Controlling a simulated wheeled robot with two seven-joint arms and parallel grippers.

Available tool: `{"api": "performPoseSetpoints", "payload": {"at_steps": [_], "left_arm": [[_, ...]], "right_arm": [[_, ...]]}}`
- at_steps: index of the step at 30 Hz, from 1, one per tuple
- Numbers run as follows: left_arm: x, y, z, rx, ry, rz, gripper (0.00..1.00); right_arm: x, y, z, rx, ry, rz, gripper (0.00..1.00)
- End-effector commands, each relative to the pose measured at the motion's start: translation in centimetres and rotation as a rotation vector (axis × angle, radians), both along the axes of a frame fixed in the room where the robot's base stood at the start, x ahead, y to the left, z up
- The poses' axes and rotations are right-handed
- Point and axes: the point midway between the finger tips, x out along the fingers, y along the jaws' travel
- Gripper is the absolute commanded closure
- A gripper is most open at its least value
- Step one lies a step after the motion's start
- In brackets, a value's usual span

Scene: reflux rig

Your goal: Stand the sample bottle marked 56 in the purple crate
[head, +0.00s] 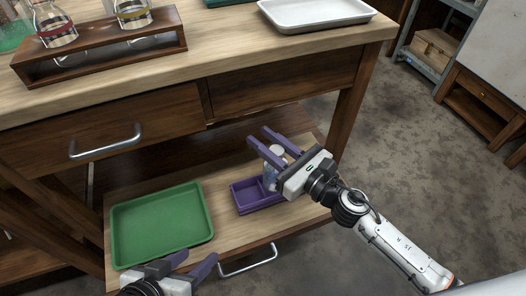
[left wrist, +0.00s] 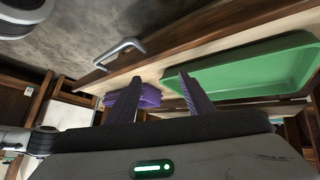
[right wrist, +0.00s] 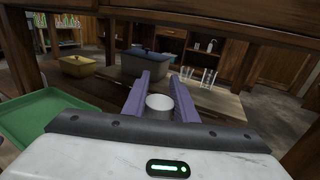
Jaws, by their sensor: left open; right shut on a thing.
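The purple crate (head: 245,196) sits on the lower shelf, right of the green tray, and its edge also shows in the left wrist view (left wrist: 150,96). My right gripper (head: 260,137) is shut on a clear sample bottle (head: 270,178) with a white cap. The bottle is roughly upright at the crate's right part; I cannot tell whether it touches the crate floor. Its cap shows between the fingers in the right wrist view (right wrist: 160,102). No number is readable on it. My left gripper (head: 196,262) is open and empty near the green tray's front edge.
The green tray (head: 160,225) is empty on the shelf's left. The worktop above carries a wooden rack (head: 100,45) with flasks and a white tray (head: 315,12). A drawer handle (head: 248,262) juts out below the shelf. The worktop's leg stands right of the crate.

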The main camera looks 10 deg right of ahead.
Motion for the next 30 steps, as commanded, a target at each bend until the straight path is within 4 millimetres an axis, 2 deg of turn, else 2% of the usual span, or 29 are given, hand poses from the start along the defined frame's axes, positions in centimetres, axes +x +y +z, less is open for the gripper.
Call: {"api": "performPoseSetpoints", "payload": {"at_steps": [3,7,11,19,20,23,30], "left_arm": [[0.2,-0.6,-0.6,-0.008,0.004,-0.026,0.53],[0.6,-1.5,0.5,-0.068,-0.041,-0.021,0.53],[0.7,-1.8,1.4,-0.087,-0.054,-0.022,0.53],[0.7,-1.9,1.4,-0.096,-0.059,-0.021,0.53],[0.7,-2.0,1.6,-0.099,-0.062,-0.021,0.53],[0.7,-1.9,1.7,-0.099,-0.061,-0.021,0.53],[0.7,-1.9,1.7,-0.097,-0.062,-0.021,0.53]], "right_arm": [[0.0,-0.1,-1.7,0.001,0.001,-0.001,1.00],[-0.1,-0.2,-3.3,0.002,0.001,-0.003,1.00],[-0.1,-0.2,-3.3,0.001,0.000,-0.004,1.00],[-0.1,-0.2,-3.6,0.001,0.000,-0.004,1.00],[-0.1,-0.2,-3.6,0.001,0.001,-0.004,0.73],[-0.1,-0.2,-3.5,0.001,0.001,-0.004,0.56],[-0.1,-0.2,-3.5,0.001,0.001,-0.004,0.56]]}}
